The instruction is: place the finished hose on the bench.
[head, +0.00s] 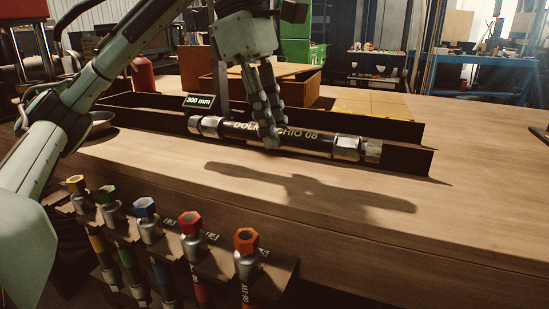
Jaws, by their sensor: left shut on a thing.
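The finished hose (312,140) is a black hose with pale lettering and metal fittings at both ends. It lies level, lengthwise along the dark tray on the wooden bench (330,185). My left gripper (270,138) comes down from above and is shut on the hose near its middle, hiding part of the lettering. A shadow of the gripper and hose falls on the bench in front. I cannot tell whether the hose touches the tray or hangs just above it. My right gripper is not in view.
A dark long-walled tray (405,160) with a "300 mm" sign (199,101) stands behind and around the hose. In front is a rack of hoses with coloured caps (190,222). A wooden box (295,85) and red bottle (143,75) stand behind.

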